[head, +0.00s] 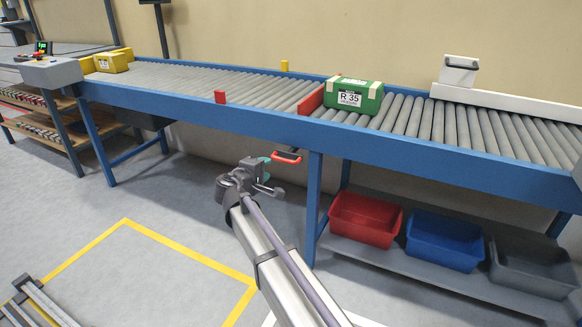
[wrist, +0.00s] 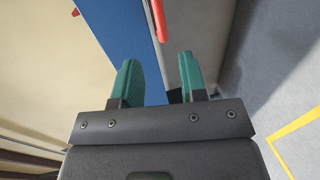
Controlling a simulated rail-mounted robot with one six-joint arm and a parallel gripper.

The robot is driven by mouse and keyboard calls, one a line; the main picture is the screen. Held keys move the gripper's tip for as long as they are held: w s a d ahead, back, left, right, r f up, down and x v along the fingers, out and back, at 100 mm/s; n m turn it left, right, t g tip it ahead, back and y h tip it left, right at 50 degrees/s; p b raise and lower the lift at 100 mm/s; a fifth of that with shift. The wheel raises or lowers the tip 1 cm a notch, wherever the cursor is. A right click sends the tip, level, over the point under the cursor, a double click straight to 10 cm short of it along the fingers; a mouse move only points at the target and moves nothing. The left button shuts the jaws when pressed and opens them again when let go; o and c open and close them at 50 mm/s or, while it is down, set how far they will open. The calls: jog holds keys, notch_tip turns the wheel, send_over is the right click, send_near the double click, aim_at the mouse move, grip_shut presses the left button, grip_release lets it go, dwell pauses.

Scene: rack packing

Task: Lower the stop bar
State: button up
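The red stop bar (head: 311,98) stands raised across the rollers, against the left side of a green box labelled R 35 (head: 366,95). A red lever handle (head: 287,157) sticks out below the conveyor's blue front rail, near the bar. My gripper (head: 268,164) is just left of and in front of the handle. In the wrist view my gripper (wrist: 161,72) has its two teal fingers apart with nothing between them. The red handle (wrist: 158,20) shows beyond the fingertips, roughly in line with the gap. Contact between them is not visible.
The blue conveyor rail (head: 230,112) runs across the view, with a leg right of my gripper. A yellow box (head: 110,63) sits at the left end. Red (head: 366,219), blue (head: 444,240) and grey (head: 533,268) bins stand on a low shelf. Floor at left is open.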

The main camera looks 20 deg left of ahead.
aim_at(279, 160)
jog(key=b+x, duration=0.2)
jog(key=x, duration=0.8)
jog(key=shift+w+f, duration=0.1)
jog(key=shift+w, duration=0.25)
grip_shut()
